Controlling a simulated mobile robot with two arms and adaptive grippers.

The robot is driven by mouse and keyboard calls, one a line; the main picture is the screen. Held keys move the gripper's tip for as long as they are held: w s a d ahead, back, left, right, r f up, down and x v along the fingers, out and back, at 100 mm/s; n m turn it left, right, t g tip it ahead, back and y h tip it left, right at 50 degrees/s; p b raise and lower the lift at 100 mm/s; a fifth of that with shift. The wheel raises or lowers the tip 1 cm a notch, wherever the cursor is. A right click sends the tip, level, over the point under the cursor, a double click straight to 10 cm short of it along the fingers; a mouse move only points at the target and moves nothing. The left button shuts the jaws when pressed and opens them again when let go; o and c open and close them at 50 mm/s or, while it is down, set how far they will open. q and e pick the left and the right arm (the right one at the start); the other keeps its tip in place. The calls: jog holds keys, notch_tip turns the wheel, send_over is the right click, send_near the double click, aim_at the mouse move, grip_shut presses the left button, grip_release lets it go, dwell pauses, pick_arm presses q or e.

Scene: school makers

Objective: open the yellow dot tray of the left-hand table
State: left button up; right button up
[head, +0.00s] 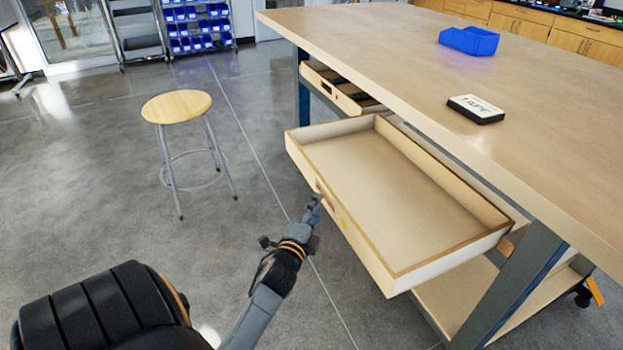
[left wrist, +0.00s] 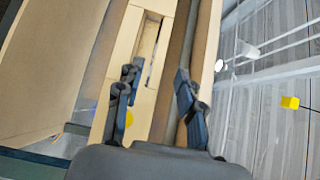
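The yellow dot tray (head: 400,185) is a shallow, empty wooden tray, pulled well out from under the tabletop. Its front board has a slot handle (head: 325,193) and a small yellow dot (head: 342,224). My left gripper (head: 314,207) is at the front board, close to the slot and dot. In the left wrist view its two dark fingers (left wrist: 157,98) stand apart, with the front board behind and between them. The slot (left wrist: 151,45) and the yellow dot (left wrist: 129,118) show there too. I cannot tell whether the fingers touch the board. My right gripper is not in view.
A second tray (head: 340,92) with a red dot is partly out farther back. The tabletop (head: 430,60) holds a blue bin (head: 469,40) and a TAPE block (head: 476,108). A stool (head: 177,107) stands on the left. The floor between stool and tray is clear.

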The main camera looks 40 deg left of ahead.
pick_arm(q)
jog(key=shift+v, duration=1.5)
